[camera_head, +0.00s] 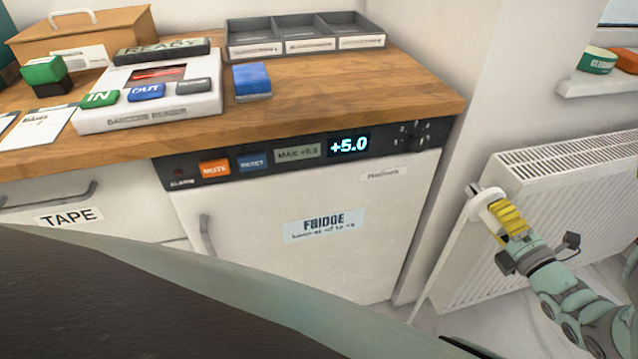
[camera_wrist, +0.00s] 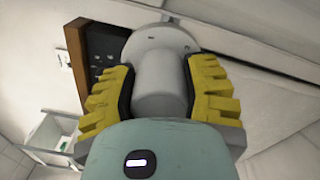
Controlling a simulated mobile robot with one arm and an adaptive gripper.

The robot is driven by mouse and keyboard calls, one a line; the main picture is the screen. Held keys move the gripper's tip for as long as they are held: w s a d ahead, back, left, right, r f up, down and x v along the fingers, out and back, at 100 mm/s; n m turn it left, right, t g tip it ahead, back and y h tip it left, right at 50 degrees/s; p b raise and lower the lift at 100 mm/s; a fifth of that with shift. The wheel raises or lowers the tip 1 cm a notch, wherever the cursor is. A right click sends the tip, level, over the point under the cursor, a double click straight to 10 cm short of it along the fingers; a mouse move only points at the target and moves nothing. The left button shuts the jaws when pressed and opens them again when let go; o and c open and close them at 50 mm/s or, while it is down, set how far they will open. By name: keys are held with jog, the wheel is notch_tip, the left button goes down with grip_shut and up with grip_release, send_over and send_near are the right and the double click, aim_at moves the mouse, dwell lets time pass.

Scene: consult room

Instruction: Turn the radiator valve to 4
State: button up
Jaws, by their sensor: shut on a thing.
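The radiator valve (camera_head: 483,203) is a white round knob at the upper left end of the white radiator (camera_head: 545,215). My gripper (camera_head: 507,217) has yellow ribbed fingers and reaches the valve from the lower right. In the wrist view the valve's pale cylindrical head (camera_wrist: 160,85) sits between the two yellow fingers, one on each side, and my gripper (camera_wrist: 160,90) is shut on it. A wider white collar shows beyond the head. No numbers on the valve can be read, so its setting cannot be told.
The fridge (camera_head: 300,220) with its dark control strip stands left of the radiator, under a wooden counter (camera_head: 350,95). A wall edge lies between them. A white shelf (camera_head: 600,84) with small items is above the radiator on the right.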

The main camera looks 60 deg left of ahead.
jog(key=shift+f+m, duration=0.15)
jog(key=shift+m, duration=0.35)
jog(key=o, duration=1.2)
jog(key=shift+d, duration=0.1)
jog(key=v, duration=1.1)
jog(key=shift+d, duration=0.35)
jog(key=shift+s, duration=0.2)
